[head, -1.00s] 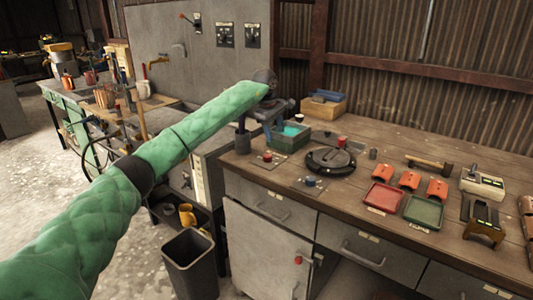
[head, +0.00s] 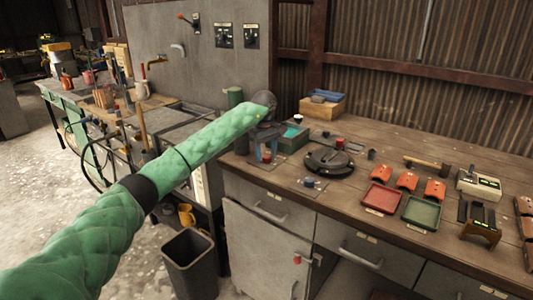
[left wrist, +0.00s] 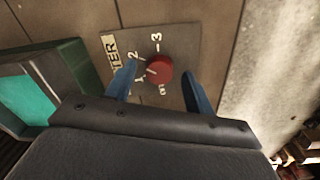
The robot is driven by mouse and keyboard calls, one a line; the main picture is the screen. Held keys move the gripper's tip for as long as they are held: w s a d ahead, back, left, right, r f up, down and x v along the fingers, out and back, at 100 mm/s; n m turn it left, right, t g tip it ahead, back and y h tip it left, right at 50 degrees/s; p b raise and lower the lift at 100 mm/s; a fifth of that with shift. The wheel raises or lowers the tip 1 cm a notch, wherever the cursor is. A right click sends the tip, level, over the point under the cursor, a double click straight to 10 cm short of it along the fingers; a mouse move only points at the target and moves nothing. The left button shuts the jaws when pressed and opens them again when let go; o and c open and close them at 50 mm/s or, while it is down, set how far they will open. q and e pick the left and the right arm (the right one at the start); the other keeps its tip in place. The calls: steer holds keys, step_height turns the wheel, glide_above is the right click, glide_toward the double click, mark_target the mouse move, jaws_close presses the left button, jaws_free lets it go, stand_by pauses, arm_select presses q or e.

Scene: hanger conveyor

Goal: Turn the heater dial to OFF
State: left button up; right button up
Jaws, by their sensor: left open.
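The red heater dial (left wrist: 159,70) sits on a grey label plate (left wrist: 180,45) marked with numerals and part of the word HEATER. A white mark shows on the dial's left side, near the 1 and 2; the OFF lettering cannot be read clearly. My left gripper (left wrist: 158,85) is open, with one blue finger on each side of the dial. Gaps show between the fingers and the dial; contact cannot be told. In the head view my left gripper (head: 268,152) is low over the bench's left front corner and hides most of the dial. My right gripper is not in view.
A green box with teal contents (head: 291,138) stands close beside the gripper. Red and green trays (head: 422,211) lie farther right.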

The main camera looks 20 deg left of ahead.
arm_select(q)
steer(key=shift+f, duration=0.45)
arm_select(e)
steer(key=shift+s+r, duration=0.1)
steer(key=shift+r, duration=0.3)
arm_select(q)
steer(key=c, duration=1)
steer(key=shift+o, duration=0.2)
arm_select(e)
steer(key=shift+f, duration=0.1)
